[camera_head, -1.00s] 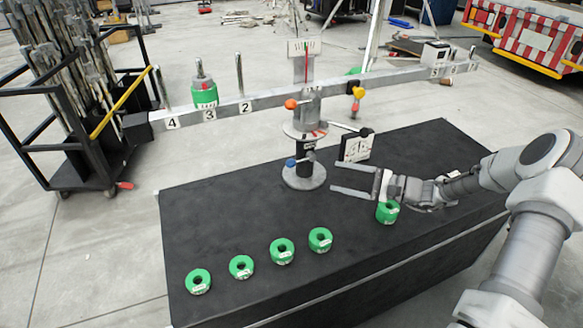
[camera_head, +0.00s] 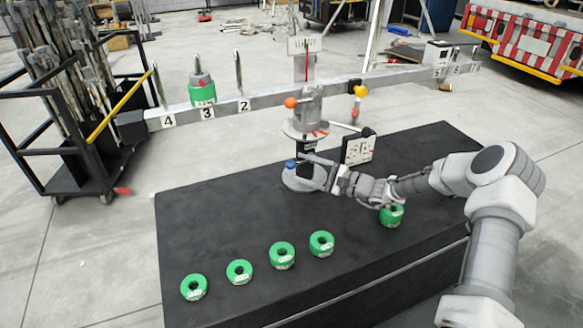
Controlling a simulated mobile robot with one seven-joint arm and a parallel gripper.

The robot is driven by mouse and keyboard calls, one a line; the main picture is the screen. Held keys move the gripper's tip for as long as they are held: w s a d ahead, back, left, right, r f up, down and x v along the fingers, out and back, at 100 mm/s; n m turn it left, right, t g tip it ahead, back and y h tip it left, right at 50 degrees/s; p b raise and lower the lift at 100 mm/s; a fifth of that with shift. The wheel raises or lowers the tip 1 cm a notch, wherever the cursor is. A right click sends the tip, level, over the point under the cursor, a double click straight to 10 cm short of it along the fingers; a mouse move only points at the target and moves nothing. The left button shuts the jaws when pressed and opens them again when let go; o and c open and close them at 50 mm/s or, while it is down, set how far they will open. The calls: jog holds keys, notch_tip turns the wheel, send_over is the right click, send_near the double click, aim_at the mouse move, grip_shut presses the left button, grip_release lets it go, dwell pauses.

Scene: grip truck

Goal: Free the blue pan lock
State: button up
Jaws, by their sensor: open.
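The blue pan lock (camera_head: 290,163) is a small blue knob on the left side of the grey stand (camera_head: 307,128), low on its column near the round base. My gripper (camera_head: 305,167) is at the stand's base, with its fingers pointing left toward the blue knob. The fingers are open and overlap the lower column in the picture. Whether they touch the knob or the column, I cannot tell. My wrist hides part of the round base.
A long grey beam (camera_head: 275,104) with numbered pegs crosses the stand, a green weight (camera_head: 202,92) on peg 3. Several green rings (camera_head: 282,255) lie along the front of the black table (camera_head: 215,215). A white-faced panel (camera_head: 358,149) stands just behind my wrist.

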aim_at(292, 163)
jog(key=shift+x, duration=2)
jog(key=shift+d, duration=0.1)
grip_shut()
jog(key=shift+f, duration=0.1)
